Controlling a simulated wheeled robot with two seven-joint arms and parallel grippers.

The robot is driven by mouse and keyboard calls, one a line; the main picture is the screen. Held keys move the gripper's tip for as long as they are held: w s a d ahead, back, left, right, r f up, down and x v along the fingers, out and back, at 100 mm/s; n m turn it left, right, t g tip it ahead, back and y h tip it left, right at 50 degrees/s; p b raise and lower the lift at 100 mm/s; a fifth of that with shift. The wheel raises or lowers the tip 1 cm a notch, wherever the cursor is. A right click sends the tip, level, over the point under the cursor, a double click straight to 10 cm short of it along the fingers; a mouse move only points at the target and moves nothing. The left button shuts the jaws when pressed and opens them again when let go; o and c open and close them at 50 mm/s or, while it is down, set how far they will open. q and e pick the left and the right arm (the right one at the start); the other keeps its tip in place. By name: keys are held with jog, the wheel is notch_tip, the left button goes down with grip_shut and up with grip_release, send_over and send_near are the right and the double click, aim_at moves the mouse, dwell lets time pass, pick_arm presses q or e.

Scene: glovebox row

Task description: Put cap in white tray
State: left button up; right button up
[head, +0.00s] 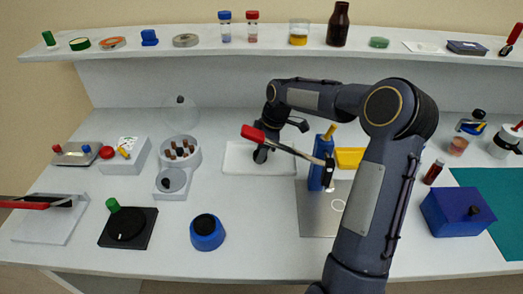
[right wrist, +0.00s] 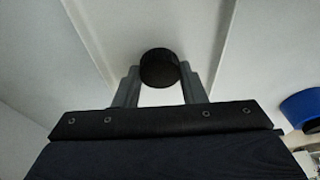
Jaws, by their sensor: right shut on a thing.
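My right gripper (head: 262,154) is over the white tray (head: 236,168) at the middle of the bench, pointing down. In the right wrist view its two grey fingers (right wrist: 159,88) are shut on a round black cap (right wrist: 159,67), one on each side. The cap is hard to make out in the head view, where the gripper hides it. A pale surface with raised straight edges lies behind the cap in the wrist view. I cannot tell whether the cap touches the tray floor. My left gripper is not clearly in view.
A red-ended tool (head: 253,134) slants across near the gripper, by a blue holder (head: 319,175). A round white container (head: 190,146) stands left of the tray. A blue pot with a dark top (head: 206,236) stands in front. A blue box (head: 450,215) is at right.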

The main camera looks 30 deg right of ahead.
jog(key=shift+f, duration=0.15)
jog(key=o, duration=0.9)
jog(key=shift+o, duration=0.2)
jog(key=v, duration=1.2)
jog(key=shift+p, duration=0.3)
